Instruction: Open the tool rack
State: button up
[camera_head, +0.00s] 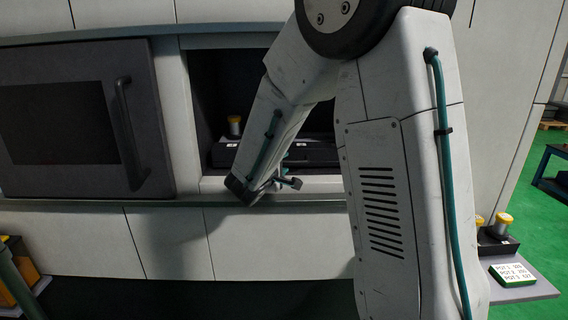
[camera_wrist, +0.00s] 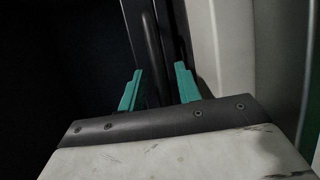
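No label marks the tool rack in either view. In the head view a grey machine front has a dark panel door (camera_head: 75,120) at the left with a vertical bar handle (camera_head: 128,130). Right of it is an open recess (camera_head: 210,90). The end of my arm is low in front of the recess sill, and my gripper is mostly hidden there. In the wrist view my gripper (camera_wrist: 158,85) has its two teal fingers apart. A dark upright bar (camera_wrist: 153,55) shows between and beyond them; I cannot tell if they touch it. What this bar belongs to is unclear.
At the lower right, a grey shelf (camera_head: 530,291) carries yellow-topped items and a green-edged label card (camera_head: 512,274). My arm hides the machine front right of the recess. Green floor (camera_head: 520,215) is at the right.

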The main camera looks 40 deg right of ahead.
jog(key=shift+w+d+f, duration=0.1)
jog(key=shift+w+d, duration=0.25)
jog(key=shift+d, duration=0.25)
